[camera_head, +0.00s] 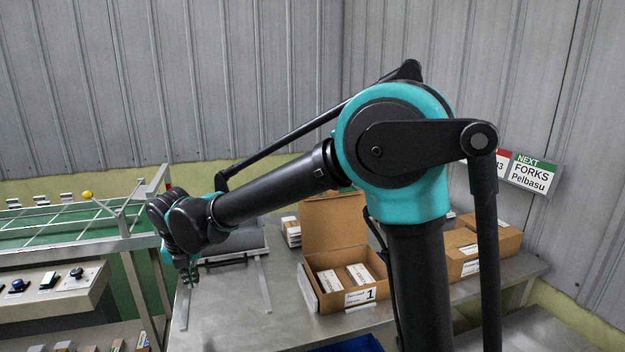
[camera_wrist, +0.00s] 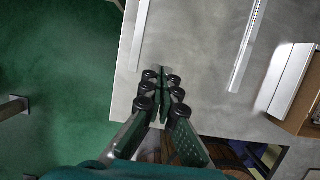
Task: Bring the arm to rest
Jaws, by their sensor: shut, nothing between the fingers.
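My gripper (camera_wrist: 162,88) shows in the wrist view with its two fingers close together and nothing between them. It hangs above the left edge of the grey metal table. In the head view my gripper (camera_head: 190,278) is small and points down at the end of my black and teal arm (camera_head: 270,195). The arm reaches out to the left, with its elbow raised in the middle of the picture. The arm's column hides part of the table behind it.
The metal table (camera_head: 222,320) carries an open cardboard box (camera_head: 335,225) with white packs inside and a label "1". Another box (camera_head: 495,240) stands behind my arm at right. A control panel (camera_head: 50,285) and green rack stand at left. The table's front left is bare.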

